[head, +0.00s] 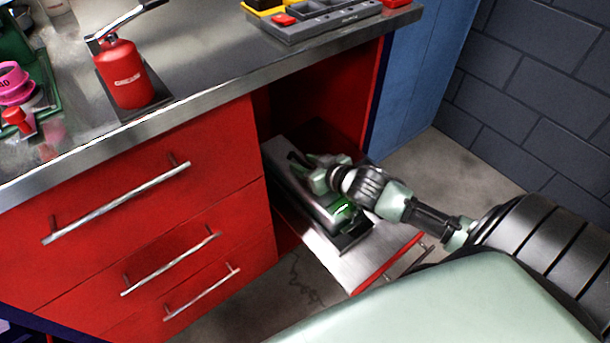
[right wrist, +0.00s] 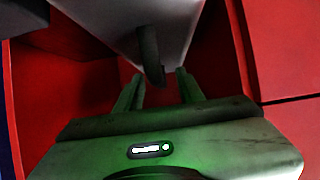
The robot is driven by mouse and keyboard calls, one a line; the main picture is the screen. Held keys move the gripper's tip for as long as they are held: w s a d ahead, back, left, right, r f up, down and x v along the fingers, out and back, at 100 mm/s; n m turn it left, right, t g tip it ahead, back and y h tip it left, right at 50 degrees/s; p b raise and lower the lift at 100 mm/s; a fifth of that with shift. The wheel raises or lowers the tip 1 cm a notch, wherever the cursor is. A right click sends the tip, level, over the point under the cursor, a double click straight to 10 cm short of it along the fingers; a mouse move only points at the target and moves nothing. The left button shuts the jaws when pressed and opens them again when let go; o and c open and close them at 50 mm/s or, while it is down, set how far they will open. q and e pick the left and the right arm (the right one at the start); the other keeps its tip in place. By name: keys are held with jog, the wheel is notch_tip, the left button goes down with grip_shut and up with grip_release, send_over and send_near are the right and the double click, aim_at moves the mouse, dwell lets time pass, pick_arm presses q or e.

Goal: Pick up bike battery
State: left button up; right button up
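The bike battery (head: 308,198) is a long grey block lying on a pulled-out metal tray in the open bay of the red cabinet. A dark handle shows on its upper side near the far end. My right gripper (head: 306,166) is over the battery at that handle. In the right wrist view, my right gripper (right wrist: 159,80) has its fingers apart, with the dark handle (right wrist: 150,55) of the pale battery (right wrist: 115,18) between or just beyond the tips. Contact cannot be made out. My left gripper is not in view.
The tray (head: 355,268) has a red front edge with a bar handle. Closed red drawers (head: 140,240) stand to the left. The worktop (head: 205,60) above carries a red grease can (head: 122,75) and a grey tool tray (head: 335,22). Red bay walls (right wrist: 65,95) flank the gripper closely.

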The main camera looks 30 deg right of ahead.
jog(key=shift+a+f, duration=0.1)
jog(key=shift+f, duration=0.15)
grip_shut()
jog(key=shift+s+f, duration=0.15)
jog(key=shift+f, duration=0.05)
dwell(1.0)
jog(key=shift+w+r, duration=0.25)
jog(key=shift+r, duration=0.2)
